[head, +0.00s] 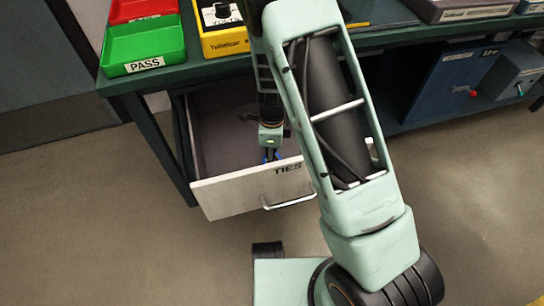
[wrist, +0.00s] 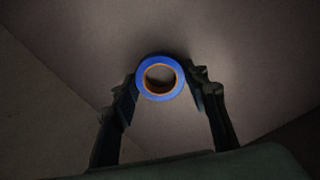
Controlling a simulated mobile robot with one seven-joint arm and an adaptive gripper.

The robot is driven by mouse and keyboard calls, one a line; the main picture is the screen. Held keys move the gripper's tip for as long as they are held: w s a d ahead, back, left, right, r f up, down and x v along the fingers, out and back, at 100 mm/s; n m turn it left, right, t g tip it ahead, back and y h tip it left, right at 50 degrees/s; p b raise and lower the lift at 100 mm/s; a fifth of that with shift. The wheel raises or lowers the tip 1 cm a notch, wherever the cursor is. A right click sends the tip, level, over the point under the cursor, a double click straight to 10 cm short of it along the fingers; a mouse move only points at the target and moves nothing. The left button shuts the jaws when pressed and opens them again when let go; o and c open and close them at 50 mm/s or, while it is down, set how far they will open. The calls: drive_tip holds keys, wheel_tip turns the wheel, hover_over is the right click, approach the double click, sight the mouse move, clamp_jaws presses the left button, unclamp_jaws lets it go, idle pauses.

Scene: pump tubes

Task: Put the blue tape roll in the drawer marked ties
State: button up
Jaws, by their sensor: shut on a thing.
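The drawer marked TIES (head: 240,190) is pulled open under the bench, its label on the light front panel. My gripper (head: 271,153) reaches down inside the drawer, close behind the front panel. In the wrist view my gripper (wrist: 163,84) is shut on the blue tape roll (wrist: 160,97), a blue ring with an orange-brown inner core between the two fingers. In the head view only a bit of blue shows at the fingertips; the front panel and the fingers hide most of it. I cannot tell whether the roll touches the drawer floor.
On the green bench stand a green PASS tray (head: 144,46), a red tray (head: 143,10) and a yellow box (head: 222,36). Blue boxes (head: 451,88) stand on the lower shelf at right. My arm crosses the drawer's right side. The floor left of the drawer is clear.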

drive_tip(key=shift+f, duration=0.15)
drive_tip(key=o, duration=1)
drive_tip(key=shift+o, duration=0.2)
wheel_tip(320, 180, up, 12)
drive_tip(key=p, duration=0.4)
drive_tip(key=shift+r, duration=0.2)
